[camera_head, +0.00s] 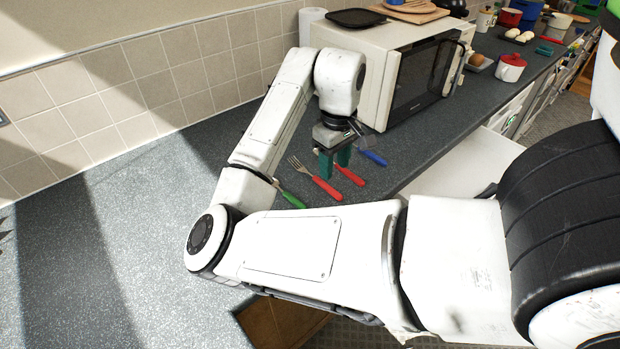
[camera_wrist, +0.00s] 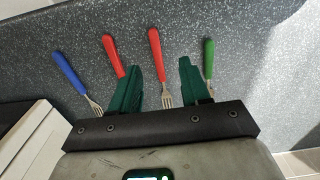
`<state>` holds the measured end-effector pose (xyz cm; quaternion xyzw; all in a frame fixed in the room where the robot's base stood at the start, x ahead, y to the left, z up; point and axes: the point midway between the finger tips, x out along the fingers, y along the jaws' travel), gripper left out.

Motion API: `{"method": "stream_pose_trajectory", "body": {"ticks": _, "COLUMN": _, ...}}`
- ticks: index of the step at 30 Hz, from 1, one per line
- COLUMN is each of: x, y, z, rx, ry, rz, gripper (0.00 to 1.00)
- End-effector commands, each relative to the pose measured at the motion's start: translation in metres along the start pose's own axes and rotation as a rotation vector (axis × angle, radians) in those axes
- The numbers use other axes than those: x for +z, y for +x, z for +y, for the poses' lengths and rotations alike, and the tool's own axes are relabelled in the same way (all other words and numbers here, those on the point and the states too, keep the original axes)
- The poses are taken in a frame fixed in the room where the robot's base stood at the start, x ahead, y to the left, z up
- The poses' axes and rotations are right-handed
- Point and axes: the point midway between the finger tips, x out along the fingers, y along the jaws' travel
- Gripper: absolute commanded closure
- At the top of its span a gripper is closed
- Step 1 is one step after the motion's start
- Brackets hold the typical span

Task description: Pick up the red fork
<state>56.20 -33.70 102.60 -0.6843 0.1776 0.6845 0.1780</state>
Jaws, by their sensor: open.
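A red fork (camera_head: 326,188) lies on the grey speckled counter, its metal tines towards the back wall in the head view. In the wrist view this red fork (camera_wrist: 155,45) lies between my two green fingers, apart from both, with its tines near the gripper's base. A second red-handled utensil (camera_head: 350,175) lies beside it; in the wrist view its handle (camera_wrist: 112,52) shows left of the fork and its head is hidden behind my left finger. My gripper (camera_head: 335,169) points down over the utensils, open and empty. Its spread fingers also show in the wrist view (camera_wrist: 159,68).
A blue fork (camera_wrist: 70,73) and a green-handled utensil (camera_wrist: 209,60) flank the red ones. A white microwave (camera_head: 390,60) stands behind my gripper. The counter (camera_head: 110,240) is clear at left. Its front edge is close to the utensils.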

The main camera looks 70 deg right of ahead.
Motion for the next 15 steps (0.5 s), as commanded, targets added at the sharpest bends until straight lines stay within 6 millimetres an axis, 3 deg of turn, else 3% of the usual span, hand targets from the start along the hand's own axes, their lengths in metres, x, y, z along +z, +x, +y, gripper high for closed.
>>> {"method": "stream_pose_trajectory", "body": {"ticks": 3, "x": 0.000, "y": 0.018, "z": -0.001, "rx": 0.000, "ry": -0.003, "rz": -0.002, "gripper": 0.54}}
{"method": "stream_pose_trajectory", "body": {"ticks": 15, "x": -0.003, "y": 0.054, "z": 0.006, "rx": -0.003, "ry": -0.001, "rz": -0.002, "gripper": 0.54}}
